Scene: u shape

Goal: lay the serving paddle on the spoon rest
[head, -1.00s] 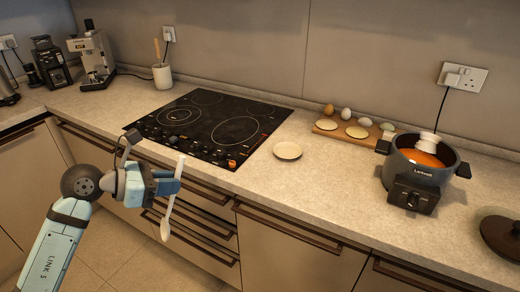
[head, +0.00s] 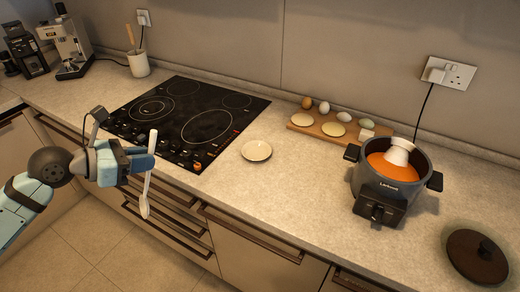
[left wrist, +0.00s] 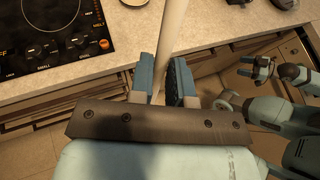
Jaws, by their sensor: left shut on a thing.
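My left gripper (head: 150,162) is shut on the pale serving paddle (head: 146,196), in front of the counter's front edge. The paddle is roughly upright, its wider end hanging below the fingers. In the left wrist view its shaft (left wrist: 170,30) runs up between the two fingers (left wrist: 168,82). The spoon rest (head: 257,150), a small round cream dish, lies empty on the counter, to the right of the gripper and apart from it. Its edge shows at the top of the left wrist view (left wrist: 133,2). My right gripper (left wrist: 258,67) shows small at the right there; its opening is unclear.
A black cooktop (head: 187,118) lies left of the dish. Behind the dish is a wooden board (head: 312,129) with eggs and flat round pieces. A pot of orange liquid (head: 392,180) and a dark lid (head: 476,258) stand right. Counter around the dish is clear.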

